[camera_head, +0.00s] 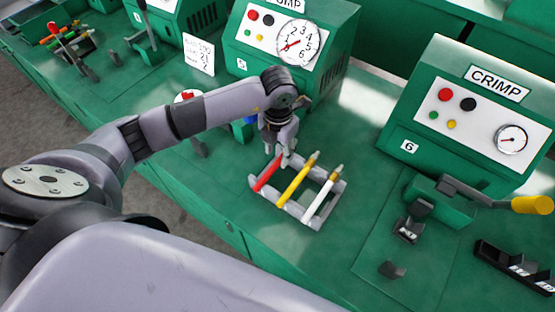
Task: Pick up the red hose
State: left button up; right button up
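The red hose (266,175) lies in a grey rack (291,208), at the left end of the row. A yellow hose (296,183) and a white hose (318,202) lie beside it in the same rack. My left gripper (286,160) points down at the far end of the red hose, and its fingers cover that end. I cannot tell whether the fingers touch the hose or how far apart they are. The hose appears to rest in the rack. My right gripper is not in view.
A green machine with a dial (297,43) stands behind my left gripper. The green CRIMP machine (480,110) with a yellow-handled lever (532,205) stands at the right. A black holder (515,266) lies at the right edge. The green bench (225,195) left of the rack is clear.

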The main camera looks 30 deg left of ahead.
aim_at(278, 161)
pick_arm(q)
jog(key=shift+s+f+p, duration=0.1)
jog(key=shift+f+p, duration=0.3)
jog(key=shift+f, duration=1.4)
grip_shut()
